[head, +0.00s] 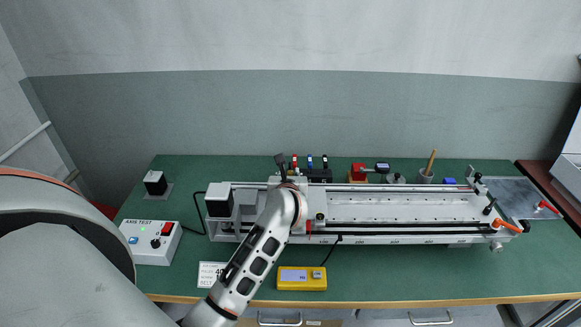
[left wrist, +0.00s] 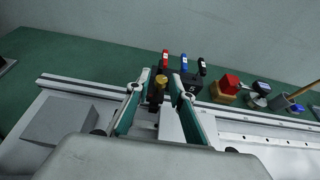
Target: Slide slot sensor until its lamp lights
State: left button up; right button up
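My left gripper (head: 281,163) is over the left part of the long linear rail unit (head: 400,207). In the left wrist view its two green-padded fingers (left wrist: 167,88) stand apart, with a small black and brass-coloured piece (left wrist: 159,88) between them. I cannot tell whether they touch it. I cannot clearly identify the slot sensor or its lamp; my left arm hides part of the carriage area. A small dark piece (head: 339,239) on the front edge of the rail unit has a cable running to a yellow box with a display (head: 302,278). My right gripper is not in view.
A white AXIS TEST box (head: 152,242) stands at the left. A rack with red, blue and black handled tools (head: 313,174) is behind the rail. A red block (head: 358,172) and a grey cup (head: 425,177) stand further right. The green table front right is clear.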

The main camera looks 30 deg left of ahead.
aim_at(290, 168)
pick_arm(q)
jog(key=x, duration=0.7)
jog(key=shift+w+a, duration=0.15)
jog(key=shift+w, duration=0.1)
grip_shut()
jog(key=shift+f, duration=0.1)
